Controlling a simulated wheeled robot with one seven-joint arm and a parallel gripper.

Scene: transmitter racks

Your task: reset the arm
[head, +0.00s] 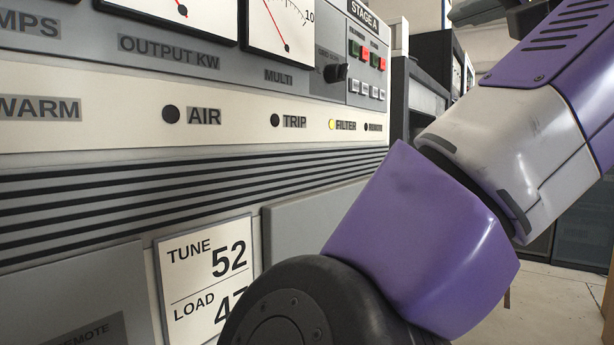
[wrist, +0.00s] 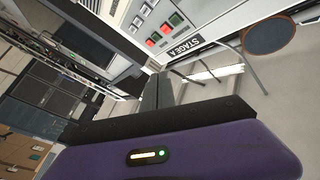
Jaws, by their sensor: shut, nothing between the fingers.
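My arm, purple and white, crosses the right side of the head view in front of the transmitter rack (head: 60,165), bent at a black round joint at the bottom. The gripper is outside the head view. In the wrist view my gripper (wrist: 158,90) shows its dark fingers together, with nothing between them, beyond the purple wrist housing. The fingers appear in front of open floor and rack edges; I cannot tell any contact. The wrist picture is tilted, with the STAGE A label (wrist: 182,50) upside down.
The rack front is close on the left, with red and green buttons (head: 360,54), a black knob (head: 335,73), a lit yellow FILTER lamp (head: 332,125) and a TUNE/LOAD card (head: 205,280). A round-seated stool (wrist: 270,36) stands on the floor. Floor shows at the right.

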